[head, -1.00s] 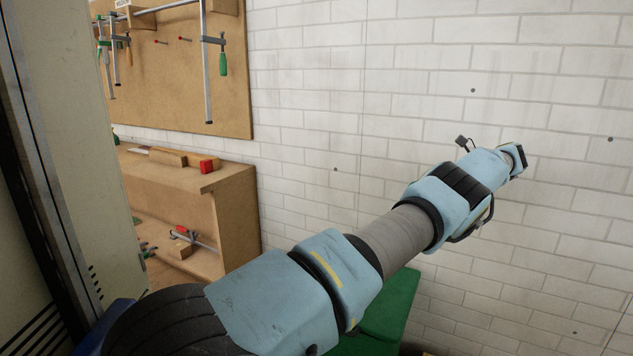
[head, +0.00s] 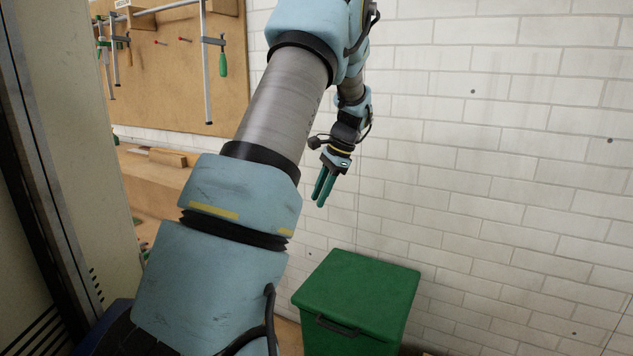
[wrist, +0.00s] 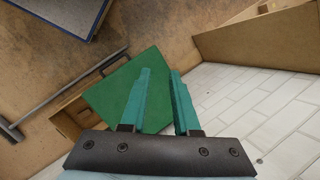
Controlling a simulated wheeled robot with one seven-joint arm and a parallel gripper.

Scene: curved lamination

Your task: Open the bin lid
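A green bin (head: 395,325) stands on the floor by the brick wall at the lower middle of the head view. Its flat green lid (head: 360,283) is shut, with a dark handle (head: 338,325) on the front edge. My gripper (head: 319,202) hangs in the air above and slightly left of the lid, pointing down, apart from it. In the wrist view, the two teal fingers of my gripper (wrist: 160,75) have a gap with nothing between them. The green lid (wrist: 105,98) shows below and behind them; the left finger covers part of it.
A white brick wall (head: 500,150) runs along the right and back. A wooden bench (head: 150,190) and a tool board with clamps (head: 165,60) stand at the left, partly hidden by my arm. A pale cabinet or panel (head: 85,120) is close at the far left.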

